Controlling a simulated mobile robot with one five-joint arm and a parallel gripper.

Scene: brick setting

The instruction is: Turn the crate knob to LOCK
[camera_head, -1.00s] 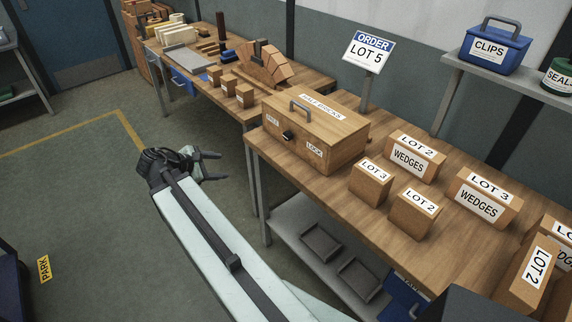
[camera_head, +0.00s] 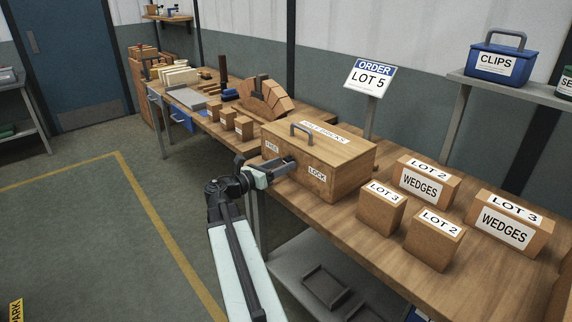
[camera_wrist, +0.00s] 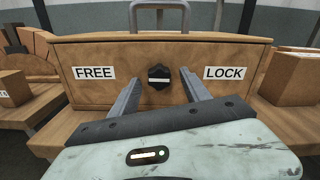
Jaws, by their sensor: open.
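The wooden crate (camera_head: 345,168) stands on the near workbench, with a grey handle on its lid. Its front carries a FREE label (camera_wrist: 94,73) on the left and a LOCK label (camera_wrist: 224,73) on the right. The black knob (camera_wrist: 159,77) sits between them, with a pale mark that looks roughly level. In the head view my arm hides the knob. My gripper (camera_wrist: 157,84) is open in front of the crate, its two fingers (camera_head: 284,165) pointing at the front face, one on each side of the knob in the wrist view. I cannot tell whether they touch it.
An ORDER LOT 5 sign (camera_head: 370,77) stands behind the crate. Small blocks (camera_head: 243,127) and a brick arch (camera_head: 264,97) are on the far bench.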

